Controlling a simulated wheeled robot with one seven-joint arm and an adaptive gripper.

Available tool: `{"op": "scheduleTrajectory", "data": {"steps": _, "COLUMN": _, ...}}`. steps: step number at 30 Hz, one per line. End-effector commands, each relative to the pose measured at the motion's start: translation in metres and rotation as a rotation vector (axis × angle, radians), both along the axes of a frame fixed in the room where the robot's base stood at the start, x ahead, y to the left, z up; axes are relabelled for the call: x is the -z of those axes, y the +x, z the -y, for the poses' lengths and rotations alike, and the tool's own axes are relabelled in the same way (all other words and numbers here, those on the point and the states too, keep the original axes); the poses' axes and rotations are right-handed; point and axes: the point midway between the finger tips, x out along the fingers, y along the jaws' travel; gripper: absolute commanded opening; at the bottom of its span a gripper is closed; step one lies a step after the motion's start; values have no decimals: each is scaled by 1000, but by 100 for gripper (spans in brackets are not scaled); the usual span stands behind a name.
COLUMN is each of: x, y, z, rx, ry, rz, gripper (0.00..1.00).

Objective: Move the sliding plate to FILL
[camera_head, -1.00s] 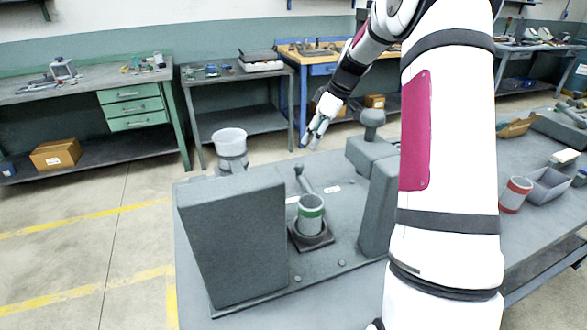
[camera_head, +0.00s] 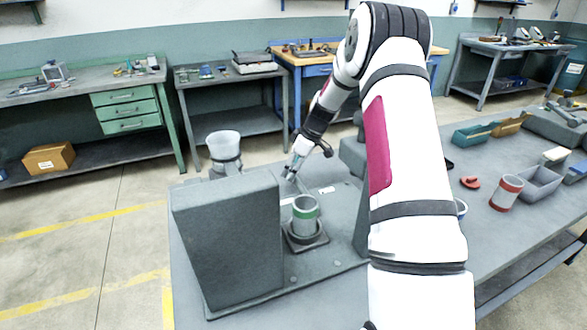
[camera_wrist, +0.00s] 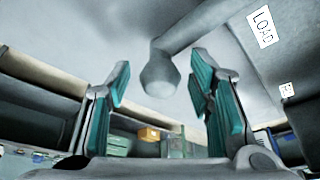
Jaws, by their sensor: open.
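The grinder stands on the table, with a large grey block (camera_head: 230,245) at its left front. My gripper (camera_head: 291,172) is open behind that block, low over the machine's flat deck. In the wrist view my gripper (camera_wrist: 160,100) has its teal-padded fingers apart, with the round knob of a grey handle (camera_wrist: 160,75) between them; contact with the pads is not visible. The handle also shows in the head view (camera_head: 302,186), partly hidden by my gripper. The sliding plate's outline is unclear.
A green-banded cup (camera_head: 305,212) stands in a dark square holder (camera_head: 305,241) in front of the handle. A red-banded cup (camera_head: 506,192) and grey bin (camera_head: 541,184) lie right of my arm.

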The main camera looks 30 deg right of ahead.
Motion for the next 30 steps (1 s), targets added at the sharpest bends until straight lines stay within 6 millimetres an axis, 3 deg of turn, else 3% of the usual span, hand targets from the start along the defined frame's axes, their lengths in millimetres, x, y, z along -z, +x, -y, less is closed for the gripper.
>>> {"op": "scheduleTrajectory", "data": {"steps": 10, "x": 3, "y": 1, "z": 0, "rx": 0, "ry": 0, "rz": 0, "gripper": 46}}
{"op": "scheduleTrajectory", "data": {"steps": 16, "x": 3, "y": 1, "z": 0, "rx": 0, "ry": -1, "rz": -1, "gripper": 0}}
{"op": "scheduleTrajectory", "data": {"steps": 24, "x": 3, "y": 1, "z": -4, "rx": -1, "ry": 0, "rz": -1, "gripper": 0}}
{"op": "scheduleTrajectory", "data": {"steps": 30, "x": 3, "y": 5, "z": -27, "rx": -5, "ry": 1, "rz": -3, "gripper": 0}}
